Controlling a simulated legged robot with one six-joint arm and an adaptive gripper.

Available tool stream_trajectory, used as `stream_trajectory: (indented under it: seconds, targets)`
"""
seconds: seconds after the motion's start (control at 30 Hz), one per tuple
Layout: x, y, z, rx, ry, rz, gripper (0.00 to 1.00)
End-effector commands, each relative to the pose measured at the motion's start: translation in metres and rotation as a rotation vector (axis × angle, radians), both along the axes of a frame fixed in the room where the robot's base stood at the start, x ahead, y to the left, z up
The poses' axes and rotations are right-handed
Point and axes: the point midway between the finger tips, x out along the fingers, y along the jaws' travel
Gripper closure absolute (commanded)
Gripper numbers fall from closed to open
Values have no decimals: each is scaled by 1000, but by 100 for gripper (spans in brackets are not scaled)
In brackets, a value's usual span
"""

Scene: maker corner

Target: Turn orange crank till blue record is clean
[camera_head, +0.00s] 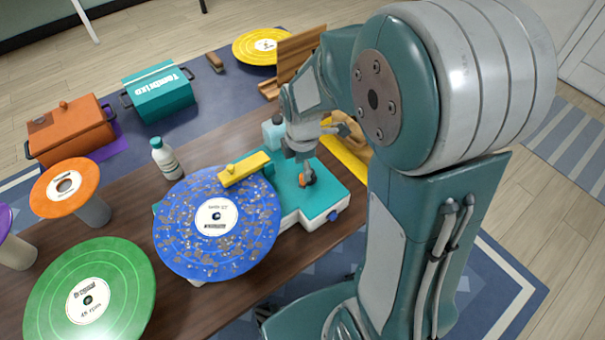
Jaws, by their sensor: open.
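The blue record (178,232) lies on a teal and white machine (318,203) on the wooden table. Greyish-brown specks cover much of its blue surface, around a white centre label. A yellow bar (245,169) reaches over the record's upper edge. The orange crank (306,180) shows as a small orange part on the machine's teal top, partly hidden by my gripper. My gripper (303,172) points down over the crank, with its fingers open around or just beside it; I cannot tell whether they touch it.
A white bottle (166,160) stands behind the record, and a pale blue bottle (273,134) stands behind the machine. A green record (90,295) and an orange record (64,186) are at left. Orange (70,131) and teal (158,92) boxes and a yellow record (250,47) are farther back.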

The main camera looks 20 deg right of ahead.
Motion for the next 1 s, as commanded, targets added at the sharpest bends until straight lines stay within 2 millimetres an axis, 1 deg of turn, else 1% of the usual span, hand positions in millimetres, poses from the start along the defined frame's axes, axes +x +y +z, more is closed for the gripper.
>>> stream_trajectory:
  seconds: [0.03, 0.1, 0.23, 0.33, 0.57, 0.6, 0.67, 0.7, 0.73, 1.0]
  targets:
    - [-1, 0, -10, 0, 5, 0, 39]
    - [-1, 0, -21, 0, 4, -1, 39]
    - [-1, 0, -34, 0, 3, -1, 39]
    - [0, 0, -39, 0, 0, -1, 39]
    - [0, 0, -40, 0, -1, -1, 39]
    - [0, 0, -40, 0, -1, -1, 43]
    - [0, 0, -40, 0, -1, -1, 70]
    - [0, 0, -40, 0, -1, -1, 88]
    - [0, 0, -40, 0, -1, -1, 100]
    - [0, 0, -40, 0, -2, -4, 100]
